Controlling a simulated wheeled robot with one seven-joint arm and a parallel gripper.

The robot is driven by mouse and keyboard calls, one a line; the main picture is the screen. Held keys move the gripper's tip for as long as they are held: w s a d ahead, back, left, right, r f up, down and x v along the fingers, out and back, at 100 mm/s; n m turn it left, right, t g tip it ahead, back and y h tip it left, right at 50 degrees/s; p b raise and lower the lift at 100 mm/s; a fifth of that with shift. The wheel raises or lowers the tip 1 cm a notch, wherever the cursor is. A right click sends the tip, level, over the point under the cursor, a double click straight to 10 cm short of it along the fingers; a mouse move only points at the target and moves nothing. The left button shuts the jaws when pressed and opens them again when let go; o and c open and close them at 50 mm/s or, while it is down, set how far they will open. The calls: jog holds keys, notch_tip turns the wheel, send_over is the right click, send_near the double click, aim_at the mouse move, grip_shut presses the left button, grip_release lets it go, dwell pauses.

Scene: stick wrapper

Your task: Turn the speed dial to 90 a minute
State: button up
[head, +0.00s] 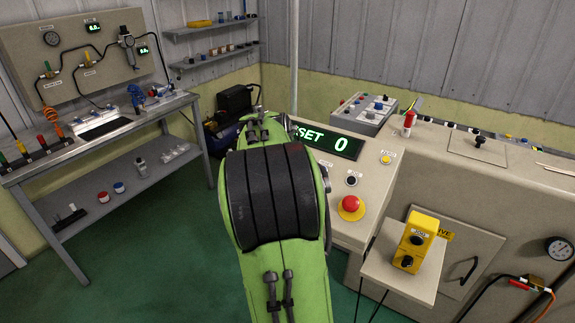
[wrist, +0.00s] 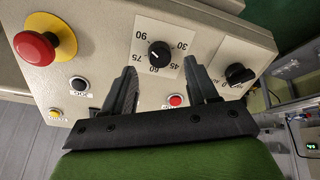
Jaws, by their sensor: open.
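The speed dial (wrist: 159,54) is a round black knob on a white plate, seen upside down in the wrist view. Its plate is marked 30, 45, 60, 75 and 90. Which mark the knob points to is too small to tell surely. My gripper (wrist: 158,65) is open and empty, its black fingers on either side of the dial in the picture. I cannot tell whether they touch it. In the head view my green arm hides the dial. A green display (head: 328,141) reads "SET 0".
A second black knob (wrist: 238,75) is right of the dial in the wrist view. A red button (wrist: 175,100), a black button (wrist: 79,84) and a large red mushroom button (wrist: 38,46) are near. A yellow switch box (head: 420,240) stands on a side shelf.

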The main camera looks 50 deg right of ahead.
jog(key=p+v, duration=0.3)
jog(key=v, duration=0.9)
jog(key=shift+a, duration=0.1)
